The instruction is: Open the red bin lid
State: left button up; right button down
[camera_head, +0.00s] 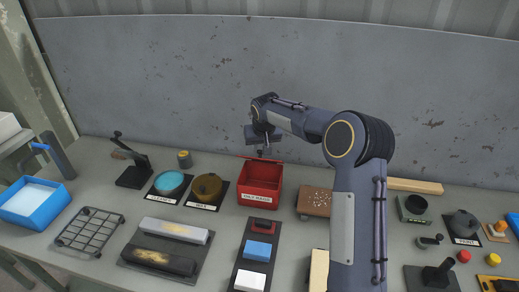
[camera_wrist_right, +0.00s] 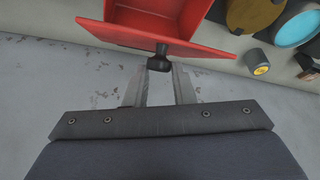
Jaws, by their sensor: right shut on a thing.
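The red bin (camera_head: 260,186) stands near the back of the bench with a label on its front, and its inside shows from above. Its red lid (camera_wrist_right: 135,38) is swung up at the back and appears as a slanted panel in the right wrist view. In the head view only a thin red edge of it shows. My right gripper (camera_head: 263,150) is behind and above the bin, shut on the lid's dark knob (camera_wrist_right: 158,62). The fingertips are on either side of the knob in the right wrist view. My left gripper is not in view.
Two round pots, one with blue contents (camera_head: 169,182) and one brown (camera_head: 208,187), stand left of the bin. A wooden block (camera_head: 314,202) lies to the right. A dark tray with coloured blocks (camera_head: 257,251) is in front. The grey wall (camera_head: 200,90) rises close behind.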

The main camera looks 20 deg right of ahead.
jog(key=shift+d+f, duration=0.2)
jog(key=shift+d, duration=0.25)
jog(key=c, duration=1.5)
grip_release()
jog(key=shift+o, duration=1.3)
jog(key=shift+w+d+f, duration=0.1)
jog(key=shift+d+f, duration=0.05)
jog(key=shift+d, duration=0.05)
jog(key=shift+a, duration=0.3)
jog(key=b+v, duration=0.2)
jog(key=v, duration=0.6)
jog(key=shift+d, duration=0.1)
